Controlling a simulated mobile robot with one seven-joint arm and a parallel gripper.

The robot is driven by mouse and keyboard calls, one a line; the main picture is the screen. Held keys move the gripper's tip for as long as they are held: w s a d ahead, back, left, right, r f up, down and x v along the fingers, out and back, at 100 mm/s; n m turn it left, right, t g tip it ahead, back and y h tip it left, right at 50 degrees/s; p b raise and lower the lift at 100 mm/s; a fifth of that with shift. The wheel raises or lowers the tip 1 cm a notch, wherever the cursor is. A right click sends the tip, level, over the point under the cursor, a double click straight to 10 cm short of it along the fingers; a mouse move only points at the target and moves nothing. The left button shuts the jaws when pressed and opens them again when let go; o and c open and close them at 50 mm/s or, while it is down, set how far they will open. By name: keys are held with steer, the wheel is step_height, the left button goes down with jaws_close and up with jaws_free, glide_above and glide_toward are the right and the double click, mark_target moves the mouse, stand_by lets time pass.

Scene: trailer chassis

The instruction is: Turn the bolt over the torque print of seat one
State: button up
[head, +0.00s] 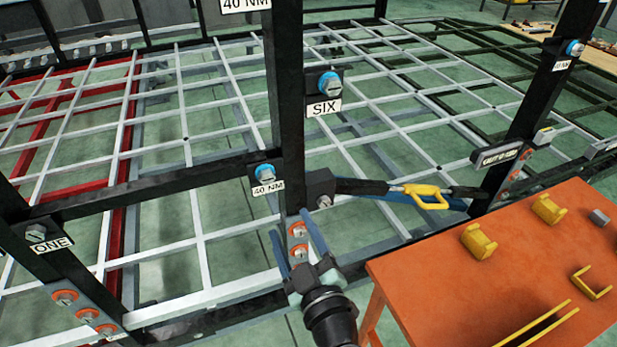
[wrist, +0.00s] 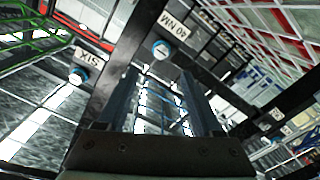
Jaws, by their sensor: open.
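A bolt with a blue ring (head: 265,173) sits over a white 40 NM print (head: 268,188) on the upright post. A black bar joins this spot to the bolt (head: 36,232) over the ONE plate (head: 50,246) at left. In the wrist view the blue-ringed bolt (wrist: 161,49) and its 40 NM print (wrist: 180,27) appear upside down beyond the fingertips. My gripper (head: 292,226) is open and empty, below and slightly right of that bolt, apart from it. Its fingers (wrist: 158,78) also show in the wrist view.
Another blue-ringed bolt (head: 330,83) sits over a SIX plate (head: 324,107) on the same post. A yellow-handled clamp (head: 426,196) lies right of my gripper. An orange table (head: 440,285) with yellow brackets (head: 479,241) fills the lower right. Orange-ringed bolts (head: 298,230) sit behind my fingers.

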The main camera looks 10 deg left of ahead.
mark_target(268, 180)
steer(key=p+x, duration=0.3)
steer(key=x, duration=1)
steer(key=shift+s+a, duration=0.15)
steer(key=shift+a, duration=0.05)
jaws_close()
